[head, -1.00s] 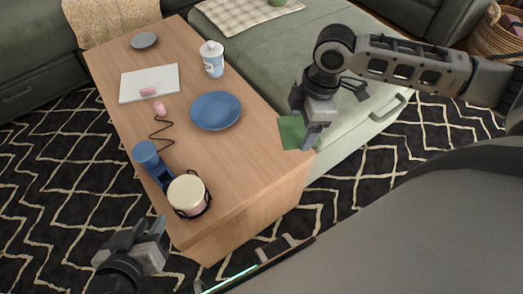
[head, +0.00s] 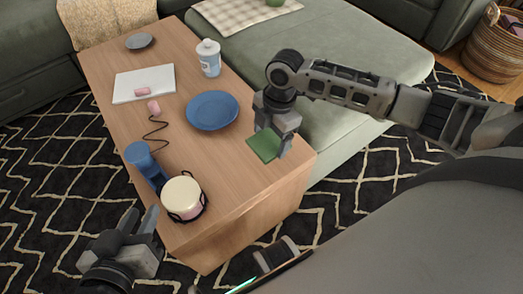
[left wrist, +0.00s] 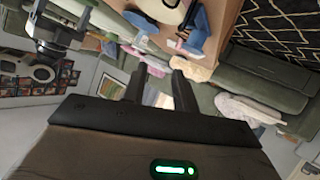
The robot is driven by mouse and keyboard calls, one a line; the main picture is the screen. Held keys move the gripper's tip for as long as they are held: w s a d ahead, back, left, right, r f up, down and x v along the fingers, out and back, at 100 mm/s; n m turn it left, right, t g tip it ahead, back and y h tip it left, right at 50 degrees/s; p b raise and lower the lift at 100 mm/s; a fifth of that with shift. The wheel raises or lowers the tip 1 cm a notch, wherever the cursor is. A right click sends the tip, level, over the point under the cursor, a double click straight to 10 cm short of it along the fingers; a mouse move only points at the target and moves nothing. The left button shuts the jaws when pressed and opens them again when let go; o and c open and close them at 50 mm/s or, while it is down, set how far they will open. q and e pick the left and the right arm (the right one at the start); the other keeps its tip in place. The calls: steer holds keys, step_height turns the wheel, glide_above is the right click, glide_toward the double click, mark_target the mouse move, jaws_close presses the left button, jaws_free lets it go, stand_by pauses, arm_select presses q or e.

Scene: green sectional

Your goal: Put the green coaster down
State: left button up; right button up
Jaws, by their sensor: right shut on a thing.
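The green coaster (head: 264,147) is a flat square over the right front part of the wooden table (head: 222,172). My right gripper (head: 276,140) is shut on its edge. I cannot tell whether the coaster touches the tabletop or hangs just above it. My left gripper (head: 138,218) is open and empty, in front of the table's left front corner. Its two fingers also show apart, with nothing between them, in the left wrist view (left wrist: 159,88).
A blue plate (head: 212,110) lies left of the coaster. A cream-lidded jar (head: 183,192) and a blue object (head: 140,156) stand at the table's left front. A white-lidded cup (head: 209,58), a white notebook (head: 128,86) and a grey dish (head: 139,41) are farther back. Bare wood surrounds the coaster's left side.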

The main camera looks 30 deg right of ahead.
mark_target(262, 139)
steer(key=shift+w+a+f, duration=0.25)
steer(key=shift+w+f, duration=0.05)
steer(key=shift+f, duration=0.15)
steer(key=shift+w+a+f, duration=0.2)
steer(key=shift+w+f, duration=0.1)
steer(key=shift+f, duration=0.15)
steer(key=shift+w+a+f+b, duration=0.25)
steer(key=shift+f+b, duration=0.2)
steer(key=shift+b, duration=0.05)
step_height(262, 139, down, 3)
steer(key=shift+w+r+b, duration=0.1)
steer(key=shift+r+b, duration=0.05)
steer(key=shift+b, duration=0.45)
steer(key=shift+f, duration=0.3)
arm_select(q)
steer(key=shift+d+r+t+h, duration=0.2)
steer(key=shift+r+t, duration=0.15)
steer(key=shift+r, duration=0.2)
steer(key=shift+d+r+t+h, duration=0.1)
steer(key=shift+r+t+h, duration=0.1)
steer(key=shift+r+t, duration=0.25)
arm_select(e)
steer(key=o, duration=1)
arm_select(q)
steer(key=shift+f, duration=0.1)
